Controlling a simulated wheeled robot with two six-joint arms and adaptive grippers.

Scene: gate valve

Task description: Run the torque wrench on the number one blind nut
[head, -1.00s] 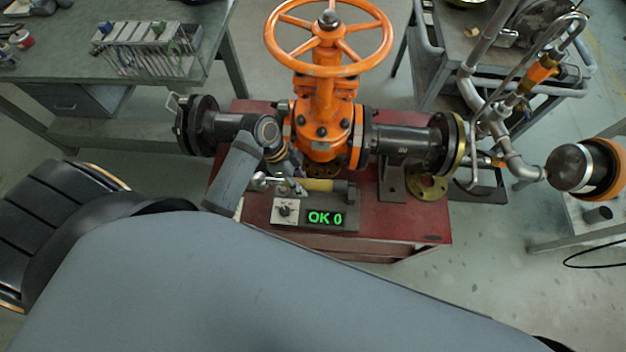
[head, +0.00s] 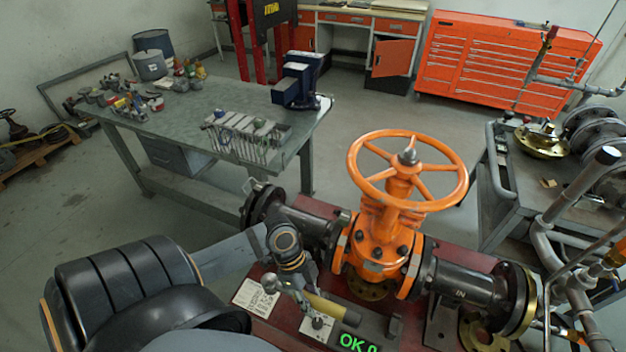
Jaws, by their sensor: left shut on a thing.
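My left gripper (head: 302,292) is low over the front of the red bench, just left of the orange gate valve (head: 385,235). It is shut on the torque wrench (head: 328,309), gripping it near the ratchet-head end. The wrench's yellow grip points to the lower right, over a grey box whose display (head: 358,343) reads "OK 0" in green, partly cut off by the frame's edge. The black end flange (head: 262,208) on the valve's left pipe carries bolts; I cannot make out a number one nut. My right gripper is not in view.
The red bench (head: 262,325) bears the valve and a white card. A green worktable (head: 180,125) with a tool rack (head: 245,135) stands behind left. A grey cart (head: 520,205) and pipework are at right. An orange tool cabinet (head: 480,60) stands at the back.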

